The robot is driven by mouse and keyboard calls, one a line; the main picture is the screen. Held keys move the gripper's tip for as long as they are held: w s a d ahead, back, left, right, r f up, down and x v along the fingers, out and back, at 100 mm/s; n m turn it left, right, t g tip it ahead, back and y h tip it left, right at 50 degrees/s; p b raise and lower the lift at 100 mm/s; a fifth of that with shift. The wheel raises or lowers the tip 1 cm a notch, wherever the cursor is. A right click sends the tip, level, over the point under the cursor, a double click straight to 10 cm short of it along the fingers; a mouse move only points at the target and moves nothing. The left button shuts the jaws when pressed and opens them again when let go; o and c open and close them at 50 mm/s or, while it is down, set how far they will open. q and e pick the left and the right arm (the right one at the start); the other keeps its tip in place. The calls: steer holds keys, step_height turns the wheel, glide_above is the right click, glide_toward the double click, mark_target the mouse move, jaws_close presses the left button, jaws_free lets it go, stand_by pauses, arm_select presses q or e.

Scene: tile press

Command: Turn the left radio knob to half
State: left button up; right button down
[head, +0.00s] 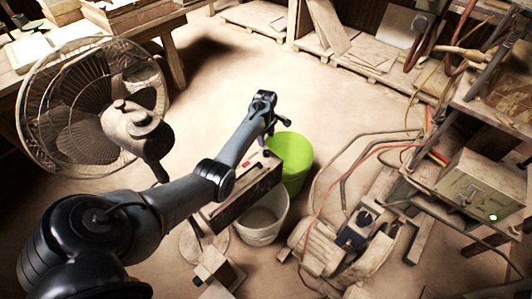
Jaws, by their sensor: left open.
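A box that looks like the radio (238,197) stands near the middle of the head view, with a dark front and a lighter top panel with a small red mark. Its knobs are too small to tell apart, and my arm covers part of its left side and top. My left gripper (275,124) is open at the far end of the box, above or beside its upper right corner. I cannot tell whether it touches a knob. My right gripper is not in view.
A green bucket (292,160) and a white bucket (262,222) stand close to the box. A large fan (70,110) is at the left. A machine with hoses (335,245) and a shelf with a metal box (480,185) are at the right.

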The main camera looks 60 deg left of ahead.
mark_target(266, 152)
arm_select(q)
step_height(266, 152, down, 9)
steer(key=b, duration=0.4)
steer(key=shift+r, duration=0.1)
steer(key=c, duration=1)
steer(key=shift+c, duration=0.2)
